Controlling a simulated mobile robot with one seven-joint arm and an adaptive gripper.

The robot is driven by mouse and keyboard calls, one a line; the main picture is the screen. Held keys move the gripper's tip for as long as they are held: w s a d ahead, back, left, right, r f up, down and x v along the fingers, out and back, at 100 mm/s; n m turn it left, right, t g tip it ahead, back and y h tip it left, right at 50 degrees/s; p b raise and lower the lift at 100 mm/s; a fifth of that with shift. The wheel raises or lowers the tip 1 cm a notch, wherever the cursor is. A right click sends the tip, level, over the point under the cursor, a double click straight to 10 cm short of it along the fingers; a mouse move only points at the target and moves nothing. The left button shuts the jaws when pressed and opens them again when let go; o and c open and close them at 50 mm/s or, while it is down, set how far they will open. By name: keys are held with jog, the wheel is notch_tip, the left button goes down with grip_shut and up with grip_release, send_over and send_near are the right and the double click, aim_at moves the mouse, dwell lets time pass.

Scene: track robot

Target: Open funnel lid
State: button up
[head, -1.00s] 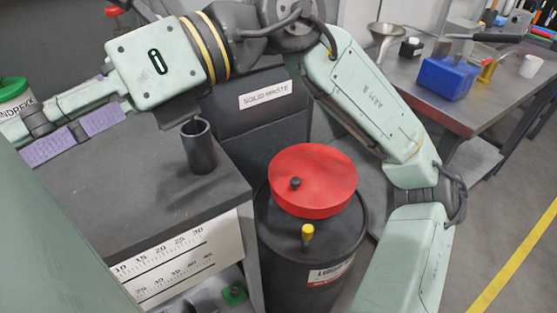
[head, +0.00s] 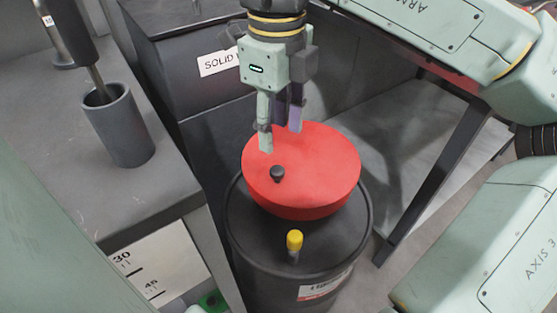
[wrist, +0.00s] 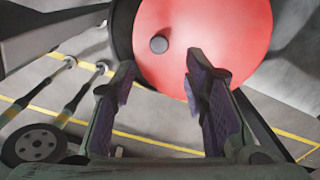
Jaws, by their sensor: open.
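The red funnel lid (head: 312,172) lies closed on top of a black drum (head: 255,232) in the head view. A small black knob (head: 277,174) stands on the lid's near left part. My gripper (head: 280,140) points down above the lid's far left part. In the wrist view my gripper (wrist: 165,85) is open and empty, its purple-padded fingers apart. There the red lid (wrist: 215,45) fills the top, and its knob (wrist: 159,44) lies beyond the fingertips, roughly between their lines and a little left. The fingers appear apart from the knob.
A yellow-capped fitting (head: 294,241) rises from the drum top in front of the lid. A grey bench with a dark cup (head: 120,125) holding a rod stands at left. A solid waste bin (head: 190,70) is behind, and a table leg (head: 435,185) stands at right.

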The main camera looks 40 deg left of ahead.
aim_at(277, 170)
notch_tip(277, 170, down, 9)
jog(key=shift+r+b, duration=0.1)
jog(key=shift+b, duration=0.2)
jog(key=shift+c, duration=0.3)
grip_shut()
dwell(0.6)
